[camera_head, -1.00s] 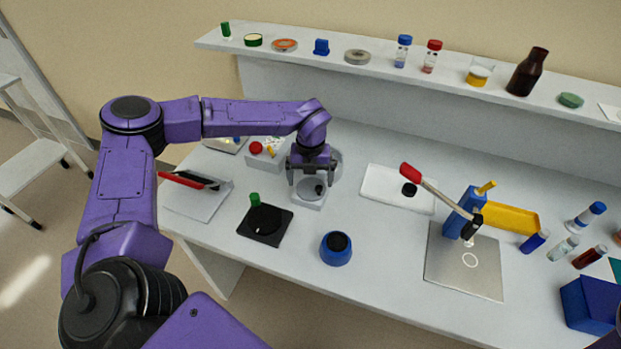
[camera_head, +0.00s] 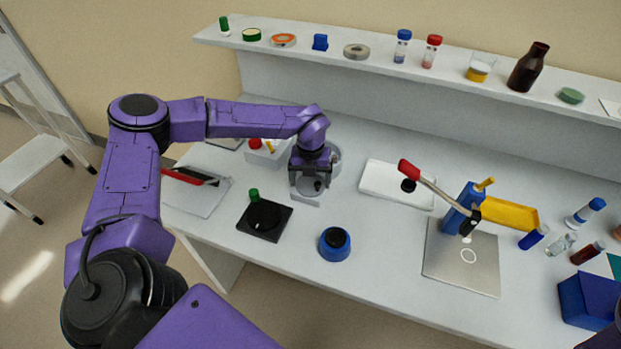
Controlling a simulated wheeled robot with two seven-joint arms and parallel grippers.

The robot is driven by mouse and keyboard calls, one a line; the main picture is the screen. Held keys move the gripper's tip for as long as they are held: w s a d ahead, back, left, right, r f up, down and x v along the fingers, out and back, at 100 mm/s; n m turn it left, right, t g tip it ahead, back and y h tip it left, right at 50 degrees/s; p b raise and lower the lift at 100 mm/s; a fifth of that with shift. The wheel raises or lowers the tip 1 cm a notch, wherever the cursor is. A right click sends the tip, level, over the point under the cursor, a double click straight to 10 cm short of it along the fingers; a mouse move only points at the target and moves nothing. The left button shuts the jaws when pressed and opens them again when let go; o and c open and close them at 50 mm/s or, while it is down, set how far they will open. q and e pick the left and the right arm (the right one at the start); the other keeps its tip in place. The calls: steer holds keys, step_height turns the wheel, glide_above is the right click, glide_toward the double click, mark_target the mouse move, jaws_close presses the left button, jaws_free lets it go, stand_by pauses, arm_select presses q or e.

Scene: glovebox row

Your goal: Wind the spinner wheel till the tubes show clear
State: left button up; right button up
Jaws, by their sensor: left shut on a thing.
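The spinner (camera_head: 307,200) is a small pale grey unit at the left-middle of the bench, with a round wheel face and a dark knob low on it. My left gripper (camera_head: 312,180) is at the spinner and covers much of it. It is shut on a part of the wheel, seemingly the dark knob; the fingers hide the exact contact. A pale round edge (camera_head: 335,156) shows behind the gripper. I cannot make out the spinner's tubes or whether they are clear. My right gripper is out of view.
Nearby are a black square plate with a dial (camera_head: 275,222), a blue round pot (camera_head: 334,250) and a red-handled tool (camera_head: 190,176) on a pale board. A lever press (camera_head: 462,210) stands to the right. Bare bench (camera_head: 375,235) lies between.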

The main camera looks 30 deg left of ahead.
mark_target(311, 183)
arm_select(q)
steer(key=m, duration=0.5)
steer(key=shift+w+a+m, duration=0.1)
steer(key=shift+m, duration=0.2)
steer(key=m, duration=0.4)
steer(key=shift+m+p, duration=0.3)
steer(key=shift+p, duration=0.1)
steer(key=o, duration=0.8)
steer(key=shift+c, duration=0.2)
steer(key=shift+w, duration=0.1)
steer(key=shift+r, duration=0.25)
step_height(311, 183, up, 10)
steer(key=b, duration=0.2)
